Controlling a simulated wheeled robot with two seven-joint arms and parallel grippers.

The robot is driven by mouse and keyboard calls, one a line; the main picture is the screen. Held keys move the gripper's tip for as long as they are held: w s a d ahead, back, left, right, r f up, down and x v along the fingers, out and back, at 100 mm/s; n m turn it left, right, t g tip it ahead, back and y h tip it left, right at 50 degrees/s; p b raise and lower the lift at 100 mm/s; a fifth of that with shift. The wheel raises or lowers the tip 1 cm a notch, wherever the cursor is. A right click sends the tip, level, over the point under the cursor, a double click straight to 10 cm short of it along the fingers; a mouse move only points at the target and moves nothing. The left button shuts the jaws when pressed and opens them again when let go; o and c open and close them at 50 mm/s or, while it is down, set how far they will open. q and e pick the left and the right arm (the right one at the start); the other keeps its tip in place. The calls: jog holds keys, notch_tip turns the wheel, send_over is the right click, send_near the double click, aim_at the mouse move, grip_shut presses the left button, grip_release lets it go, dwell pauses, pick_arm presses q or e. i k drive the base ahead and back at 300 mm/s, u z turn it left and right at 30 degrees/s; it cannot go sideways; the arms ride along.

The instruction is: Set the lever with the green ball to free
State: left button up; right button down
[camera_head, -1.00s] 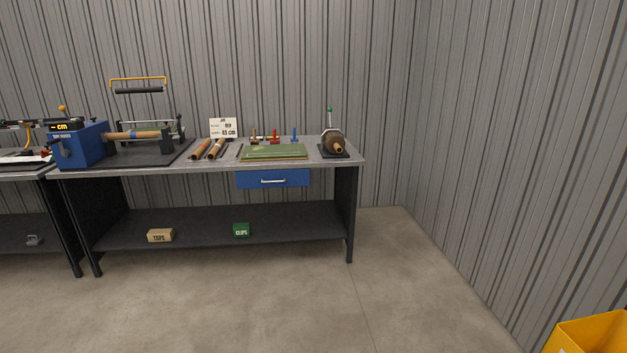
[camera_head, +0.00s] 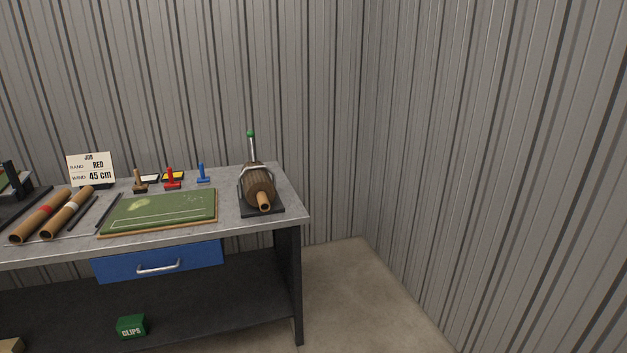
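The lever (camera_head: 252,146) stands upright at the back of the roll stand on the right end of the workbench. Its green ball (camera_head: 251,133) is at the top of a pale metal rod. In front of the lever, a brown roll (camera_head: 259,184) with a tan core (camera_head: 264,202) sits on a dark base (camera_head: 264,212). The lower end of the lever is hidden behind the roll. I cannot read any markings for the lever's positions. Neither of my grippers is in view.
A blue drawer (camera_head: 158,261) is below. Open floor (camera_head: 345,290) lies right of the bench, before the corrugated wall (camera_head: 480,150).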

aim_at(249, 135)
jog(key=u, duration=0.45)
jog(key=i, duration=2.1)
jog(key=u, duration=0.65)
